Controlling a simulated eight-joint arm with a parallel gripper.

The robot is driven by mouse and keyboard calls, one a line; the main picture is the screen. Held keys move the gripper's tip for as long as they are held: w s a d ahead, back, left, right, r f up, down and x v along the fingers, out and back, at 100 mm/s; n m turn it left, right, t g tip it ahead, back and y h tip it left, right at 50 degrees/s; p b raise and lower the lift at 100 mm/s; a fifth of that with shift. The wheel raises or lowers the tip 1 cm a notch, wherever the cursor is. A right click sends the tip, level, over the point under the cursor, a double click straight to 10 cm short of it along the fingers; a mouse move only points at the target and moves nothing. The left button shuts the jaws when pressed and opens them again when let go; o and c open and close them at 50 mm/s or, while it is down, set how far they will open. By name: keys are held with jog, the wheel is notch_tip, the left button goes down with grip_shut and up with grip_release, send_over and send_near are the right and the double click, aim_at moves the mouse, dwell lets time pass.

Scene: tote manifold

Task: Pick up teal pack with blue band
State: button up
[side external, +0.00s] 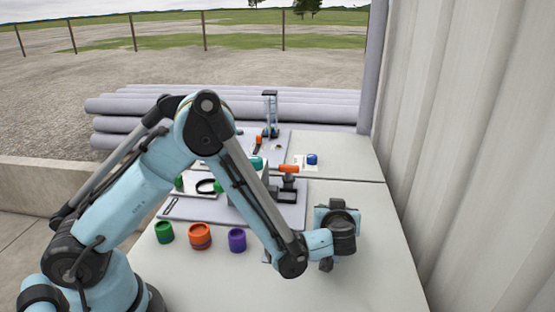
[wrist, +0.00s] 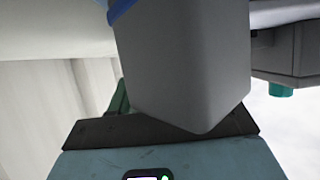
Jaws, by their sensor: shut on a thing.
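My gripper (side external: 326,265) is low over the right side of the near table in the side external view, clear of the row of canisters. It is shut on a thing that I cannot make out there. In the wrist view a large grey tapered block with a blue edge (wrist: 185,65) fills the upper middle, close to the camera; I cannot tell whether it is the held thing. A small teal piece (wrist: 281,90) shows at the right in the wrist view. In the side external view a teal piece (side external: 257,163) shows partly behind my arm. No blue band is visible on either.
A corrugated wall (side external: 470,130) bounds the right. The front right tabletop is clear.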

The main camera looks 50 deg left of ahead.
jog(key=shift+r, duration=0.55)
notch_tip(320, 180, up, 2)
jog(key=shift+r, duration=0.25)
jog(key=w+d+r+v, duration=0.1)
jog(key=w+v, duration=0.1)
jog(key=v, duration=1.1)
jog(key=w+a+f, duration=0.1)
jog(key=w+a, duration=0.1)
jog(key=a, duration=1)
jog(key=w+a, duration=0.2)
jog(key=a, duration=1)
jog(key=shift+m+t, duration=0.3)
jog(key=shift+f, duration=3.95)
